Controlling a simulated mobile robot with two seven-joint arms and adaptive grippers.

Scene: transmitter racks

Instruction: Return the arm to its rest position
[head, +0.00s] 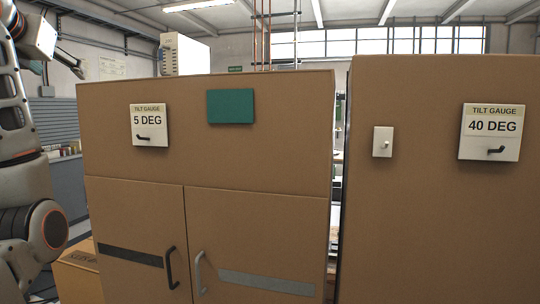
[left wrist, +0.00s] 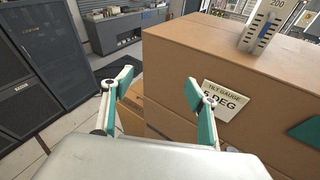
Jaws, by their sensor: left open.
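My left arm (head: 25,165) is raised along the left edge of the head view. Its gripper (head: 74,65) is at the upper left, left of the brown cabinet and apart from it. In the left wrist view the left gripper (left wrist: 157,84) has its two teal-padded fingers spread wide with nothing between them. The brown cabinet (head: 260,155) shows beyond the fingers, and its tilt gauge plate (head: 150,125) reads 5 DEG. In the left wrist view the right finger partly covers this plate (left wrist: 228,96). My right gripper is not in view.
A second brown cabinet (head: 440,220) stands at the right, with a gauge plate (head: 491,132) reading 40 DEG and a switch plate (head: 383,142). A narrow gap separates the cabinets. Cardboard boxes (head: 78,275) are low at the left. A dark rack (left wrist: 60,60) stands left.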

